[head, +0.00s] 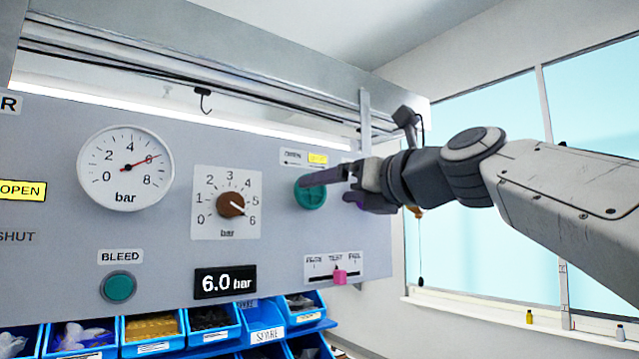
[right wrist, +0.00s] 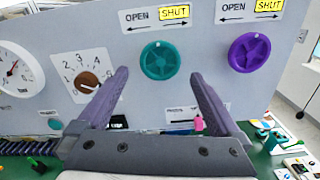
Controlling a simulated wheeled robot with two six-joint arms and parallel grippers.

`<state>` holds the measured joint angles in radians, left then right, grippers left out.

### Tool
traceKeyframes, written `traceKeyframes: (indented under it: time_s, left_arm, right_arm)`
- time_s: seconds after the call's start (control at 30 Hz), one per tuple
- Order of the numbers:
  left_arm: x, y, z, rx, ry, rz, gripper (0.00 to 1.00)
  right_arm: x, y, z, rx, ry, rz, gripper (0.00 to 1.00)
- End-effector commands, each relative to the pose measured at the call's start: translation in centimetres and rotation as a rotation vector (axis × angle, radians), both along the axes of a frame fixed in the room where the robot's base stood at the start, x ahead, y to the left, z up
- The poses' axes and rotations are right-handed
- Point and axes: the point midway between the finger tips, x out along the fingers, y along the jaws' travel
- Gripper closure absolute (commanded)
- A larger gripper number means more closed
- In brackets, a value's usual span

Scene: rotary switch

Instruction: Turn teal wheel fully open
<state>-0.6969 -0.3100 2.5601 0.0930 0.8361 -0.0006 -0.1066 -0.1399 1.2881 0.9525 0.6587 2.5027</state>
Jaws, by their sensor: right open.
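The teal wheel (head: 311,198) is a round spoked handwheel on the grey panel, and it also shows in the right wrist view (right wrist: 161,60). The label above it (right wrist: 156,17) reads OPEN and SHUT with a two-way arrow, and SHUT is lit yellow. My right gripper (head: 325,189) is open and empty in front of the panel. In the head view one finger covers the top of the wheel. In the right wrist view its fingers (right wrist: 159,74) stand either side of the wheel, apart from its rim. Contact cannot be told. My left gripper is not in view.
A purple wheel (right wrist: 249,52) sits right of the teal one. A brown knob (head: 231,204) is left of it, and a pink slider (head: 340,277) is below. The display (head: 225,281) reads 6.0 bar. Blue bins (head: 267,323) line the panel's foot.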

Motion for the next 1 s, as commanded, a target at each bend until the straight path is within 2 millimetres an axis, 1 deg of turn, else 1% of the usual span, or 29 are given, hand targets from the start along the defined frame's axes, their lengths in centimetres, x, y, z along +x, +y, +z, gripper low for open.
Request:
traceKeyframes:
  time_s: [0.03,0.13,0.3,0.63,0.67,0.7,0.77,0.8,0.83,1.0]
  left_arm:
    - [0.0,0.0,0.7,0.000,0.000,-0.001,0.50]
    - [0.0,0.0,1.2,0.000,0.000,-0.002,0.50]
    - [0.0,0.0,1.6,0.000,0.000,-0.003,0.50]
    - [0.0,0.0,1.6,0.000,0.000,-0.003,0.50]
    - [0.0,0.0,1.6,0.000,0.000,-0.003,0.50]
    - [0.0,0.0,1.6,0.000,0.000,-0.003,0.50]
    - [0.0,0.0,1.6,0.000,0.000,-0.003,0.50]
    - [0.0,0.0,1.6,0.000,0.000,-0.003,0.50]
    - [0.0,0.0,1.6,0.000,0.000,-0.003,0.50]
    - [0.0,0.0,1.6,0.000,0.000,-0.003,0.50]
  right_arm:
    - [0.8,0.6,0.2,-0.001,0.003,0.003,0.00]
    - [2.0,1.5,0.2,-0.002,0.003,0.002,0.00]
    - [3.2,2.4,0.1,-0.002,0.001,0.000,0.00]
    - [3.5,2.5,0.0,-0.002,-0.001,-0.001,0.00]
    - [3.5,2.5,0.0,-0.002,-0.001,-0.001,0.11]
    - [3.5,2.5,0.0,-0.002,-0.001,-0.001,0.27]
    - [3.5,2.5,0.0,-0.002,-0.001,-0.001,0.50]
    - [3.5,2.5,0.0,-0.002,-0.001,-0.001,0.65]
    - [3.5,2.5,0.0,-0.003,-0.002,-0.001,0.77]
    - [3.5,2.5,-0.1,-0.008,-0.005,-0.002,0.77]
